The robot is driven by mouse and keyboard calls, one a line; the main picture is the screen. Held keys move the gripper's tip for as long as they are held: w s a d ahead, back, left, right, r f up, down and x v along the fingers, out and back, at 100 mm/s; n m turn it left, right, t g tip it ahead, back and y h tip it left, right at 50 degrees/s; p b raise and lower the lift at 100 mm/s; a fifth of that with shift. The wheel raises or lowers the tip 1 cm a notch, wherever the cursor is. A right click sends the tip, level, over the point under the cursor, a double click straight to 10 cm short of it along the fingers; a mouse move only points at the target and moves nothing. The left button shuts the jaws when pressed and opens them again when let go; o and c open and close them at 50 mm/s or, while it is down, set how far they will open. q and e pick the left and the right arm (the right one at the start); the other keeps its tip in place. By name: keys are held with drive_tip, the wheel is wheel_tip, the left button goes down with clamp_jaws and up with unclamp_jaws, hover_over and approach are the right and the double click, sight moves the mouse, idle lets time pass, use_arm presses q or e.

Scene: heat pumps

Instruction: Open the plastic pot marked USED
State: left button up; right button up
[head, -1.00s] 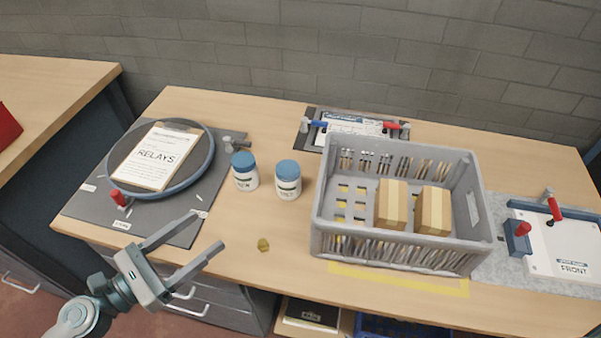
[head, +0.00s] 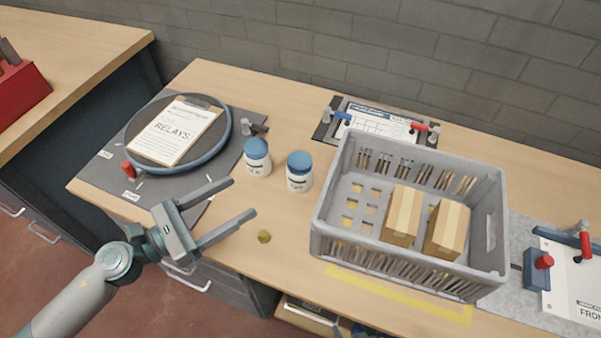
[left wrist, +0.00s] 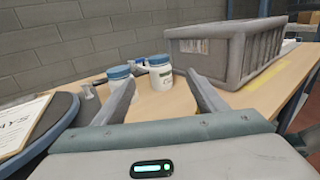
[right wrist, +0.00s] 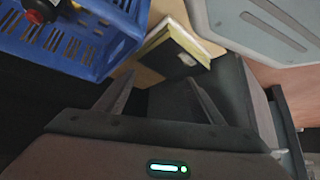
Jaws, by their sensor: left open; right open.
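Two white plastic pots with blue lids stand upright on the bench: a left pot (head: 257,158) and a right pot (head: 299,173). Both lids are on. Their labels are too small to read surely; the left one seems to say NEW, so the right one may be the USED pot. Both also show ahead in the left wrist view, the left pot (left wrist: 121,78) partly behind a finger and the right pot (left wrist: 160,74) between the fingers. My left gripper (head: 243,198) is open and empty, short of the pots on their near side. My right gripper (right wrist: 160,80) is open and empty, low down.
A grey crate (head: 412,264) with cardboard boxes stands right of the pots. A round tray (head: 226,140) with a RELAYS clipboard (head: 172,135) lies left. A blue crate (right wrist: 70,45) is near my right gripper.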

use_arm(q)
drive_tip(key=p, duration=0.3)
approach(290, 169)
drive_tip(key=shift+d+r, duration=0.35)
drive_tip(key=shift+r, duration=0.05)
drive_tip(key=p+x, duration=0.2)
drive_tip(key=x, duration=0.4)
drive_tip(key=shift+w+a+f+p, duration=0.1)
drive_tip(key=shift+f+p, duration=0.05)
drive_tip(key=shift+p, duration=0.25)
drive_tip(key=shift+w+d+f, duration=0.1)
drive_tip(key=shift+w+d, duration=0.05)
drive_tip(key=shift+d, duration=0.15)
use_arm(e)
drive_tip(key=s+d+f+g, duration=0.1)
drive_tip(key=s+d+g, duration=0.1)
drive_tip(key=s, duration=0.4)
drive_tip(key=s+d+f+g+h, duration=0.1)
drive_tip(key=s+d+f+g, duration=0.1)
drive_tip(key=s, duration=0.5)
drive_tip(key=s+d+f+g, duration=0.1)
drive_tip(key=s+d+f, duration=0.1)
drive_tip(key=s+d, duration=0.2)
drive_tip(key=shift+s+g+h, duration=0.3)
drive_tip(key=shift+s+g, duration=0.1)
drive_tip(key=shift+s, duration=0.85)
drive_tip(key=shift+r, duration=0.1)
